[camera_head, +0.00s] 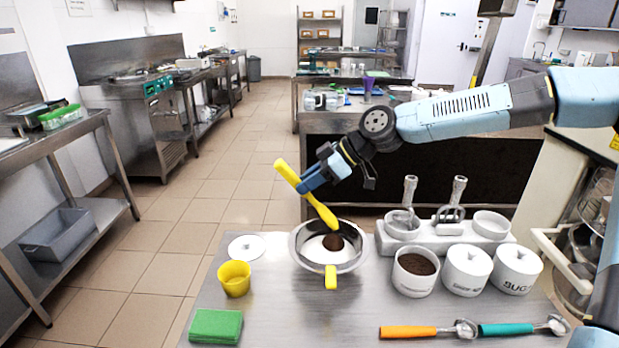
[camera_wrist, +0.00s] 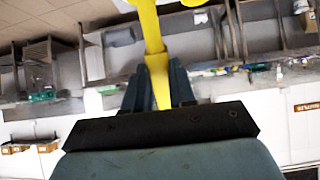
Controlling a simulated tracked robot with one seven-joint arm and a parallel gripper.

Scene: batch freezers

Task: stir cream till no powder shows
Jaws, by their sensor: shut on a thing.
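My gripper (camera_head: 318,178) is shut on a yellow spatula (camera_head: 289,174) and holds it tilted over the steel bowl (camera_head: 300,262). The spatula's lower end reaches down to the bowl's opening; I cannot tell whether it touches the contents. Inside the bowl is white cream (camera_head: 318,249) with a mound of brown powder (camera_head: 333,241) on it. A yellow handle (camera_head: 331,277) sticks out at the bowl's front. In the wrist view the gripper (camera_wrist: 160,88) has the yellow spatula (camera_wrist: 150,28) between its fingers, and the bowl is out of sight.
A yellow cup (camera_head: 235,279), a white lid (camera_head: 246,247) and a green sponge (camera_head: 215,326) lie left of the bowl. A brown-filled pot (camera_head: 416,286), lidded white pots (camera_head: 467,272) and a tool holder (camera_head: 445,240) stand right. Orange (camera_head: 408,332) and teal (camera_head: 505,329) scoops lie in front.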

